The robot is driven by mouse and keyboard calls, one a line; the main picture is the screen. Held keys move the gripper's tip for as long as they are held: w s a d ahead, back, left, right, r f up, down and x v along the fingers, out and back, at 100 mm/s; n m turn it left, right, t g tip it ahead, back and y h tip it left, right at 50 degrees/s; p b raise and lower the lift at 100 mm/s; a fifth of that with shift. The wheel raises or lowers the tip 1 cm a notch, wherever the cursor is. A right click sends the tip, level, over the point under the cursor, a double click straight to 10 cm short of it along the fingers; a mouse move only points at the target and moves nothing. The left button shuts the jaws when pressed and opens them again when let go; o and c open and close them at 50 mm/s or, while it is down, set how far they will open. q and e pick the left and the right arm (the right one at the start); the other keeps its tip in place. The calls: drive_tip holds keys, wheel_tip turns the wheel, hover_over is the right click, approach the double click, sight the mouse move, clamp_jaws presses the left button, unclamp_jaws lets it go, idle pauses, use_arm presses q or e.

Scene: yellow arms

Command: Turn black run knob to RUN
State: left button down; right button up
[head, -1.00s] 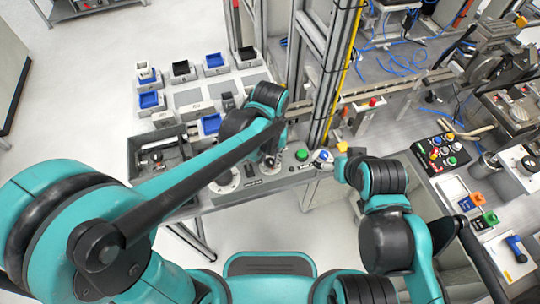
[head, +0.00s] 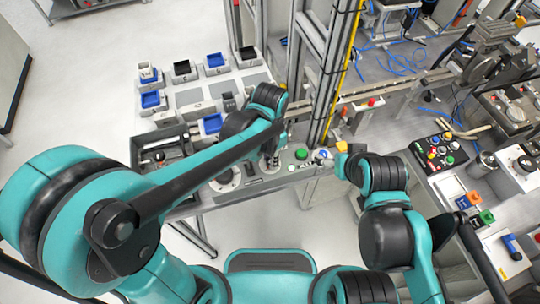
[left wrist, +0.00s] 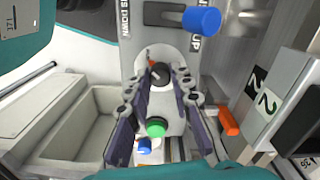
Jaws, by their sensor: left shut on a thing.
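My left gripper (left wrist: 161,76) is shut on the black run knob (left wrist: 160,70), with one finger on each side of it in the left wrist view. The knob sits on a light round-ended plate on the control panel. In the head view my left gripper (head: 270,163) points down at the panel, and my own arm hides the knob. A green button (head: 301,154) is right of the gripper on the same panel; it also shows in the left wrist view (left wrist: 156,128). The right arm is folded at the right; its fingers cannot be made out.
A blue cylinder (left wrist: 202,20) stands out near the top of the left wrist view. An orange part (left wrist: 228,121) is right of the fingers. Several blue and black bins (head: 152,100) stand behind the panel. A yellow-edged frame post (head: 338,85) rises right of my left arm.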

use_arm(q)
drive_tip(key=shift+m, duration=0.6)
drive_tip(key=c, duration=1.3)
unclamp_jaws()
wheel_tip(320, 180, up, 12)
drive_tip(key=shift+f, duration=0.1)
